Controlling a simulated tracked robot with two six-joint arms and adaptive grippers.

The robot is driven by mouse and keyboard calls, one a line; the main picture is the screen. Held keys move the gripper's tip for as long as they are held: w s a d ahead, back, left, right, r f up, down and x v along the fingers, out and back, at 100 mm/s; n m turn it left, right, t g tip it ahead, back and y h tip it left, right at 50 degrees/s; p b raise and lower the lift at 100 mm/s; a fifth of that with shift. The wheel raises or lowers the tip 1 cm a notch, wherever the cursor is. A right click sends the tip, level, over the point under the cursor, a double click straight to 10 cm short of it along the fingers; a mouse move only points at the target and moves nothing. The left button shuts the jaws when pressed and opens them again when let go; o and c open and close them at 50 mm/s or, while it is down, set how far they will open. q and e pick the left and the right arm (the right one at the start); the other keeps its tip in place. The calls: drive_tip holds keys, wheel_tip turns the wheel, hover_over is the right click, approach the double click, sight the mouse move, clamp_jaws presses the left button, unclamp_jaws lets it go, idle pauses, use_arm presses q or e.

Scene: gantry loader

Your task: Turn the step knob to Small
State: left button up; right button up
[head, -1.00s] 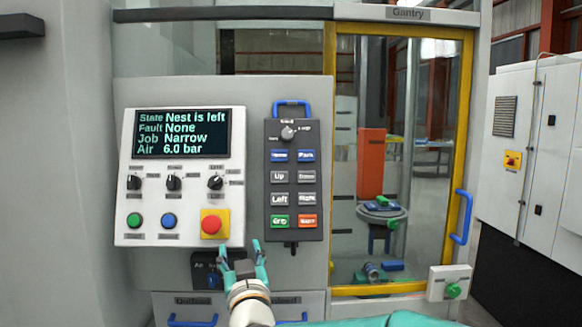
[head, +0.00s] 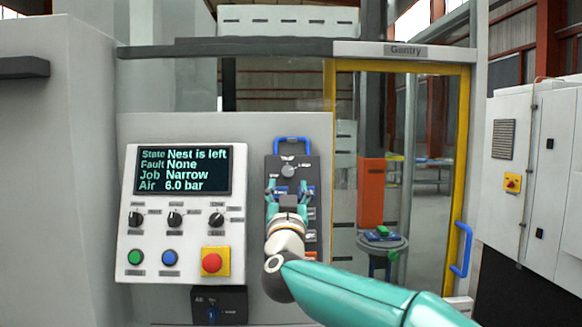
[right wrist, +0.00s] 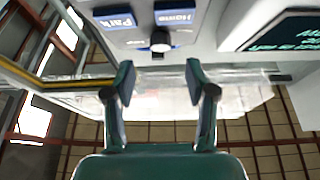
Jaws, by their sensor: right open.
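The grey pendant panel (head: 270,166) hangs on the front of the machine, with a small round grey knob (head: 289,170) near its top. The labels around the knob are too small to read, so I cannot tell its setting. The knob (right wrist: 160,40) also shows in the right wrist view, beyond the fingers and midway between them. My right gripper (head: 288,188) is open and empty, in front of the panel just below the knob; its fingers (right wrist: 160,76) appear apart from the knob. The gripper and forearm hide many of the panel's buttons. My left gripper is out of view.
Left of the pendant, a white control panel (head: 190,245) carries a display (head: 184,170), several knobs, and a red stop button (head: 211,262). A blue handle (head: 291,142) arches over the pendant. Right of it stands a yellow-framed door (head: 463,150) with a blue handle (head: 461,250).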

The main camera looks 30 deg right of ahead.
sight(288, 173)
drive_tip(key=p+x, duration=0.2)
drive_tip(key=x, duration=0.3)
drive_tip(key=shift+w+d+r, duration=0.1)
drive_tip(key=shift+w+d, duration=0.05)
drive_tip(key=shift+w, duration=0.1)
